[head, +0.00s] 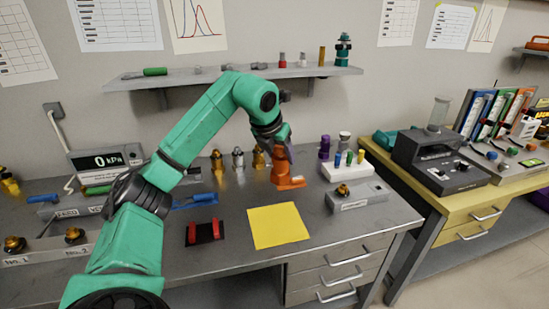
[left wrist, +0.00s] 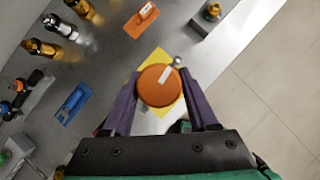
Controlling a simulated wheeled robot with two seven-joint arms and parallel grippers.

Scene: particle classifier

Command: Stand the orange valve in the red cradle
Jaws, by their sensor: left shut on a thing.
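The orange valve (left wrist: 158,86) is between the two fingers of my left gripper (left wrist: 162,97), seen end-on as a round orange body with a pale mark. A small metal knob shows beside it. In the head view the valve (head: 281,160) hangs below my left gripper (head: 279,145), above the table and behind the yellow mat. The gripper is shut on it. The red cradle (head: 205,232), two red uprights on a black base, stands empty left of the yellow mat. In the wrist view it is mostly hidden behind a finger. My right gripper is out of view.
A yellow mat (head: 278,226) lies bare right of the cradle. A blue tray (head: 195,202) lies behind the cradle, and an orange holder (left wrist: 142,20) lies near the valve. Several brass and metal fittings (head: 238,160) stand at the back. A grey block (head: 355,198) sits at right.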

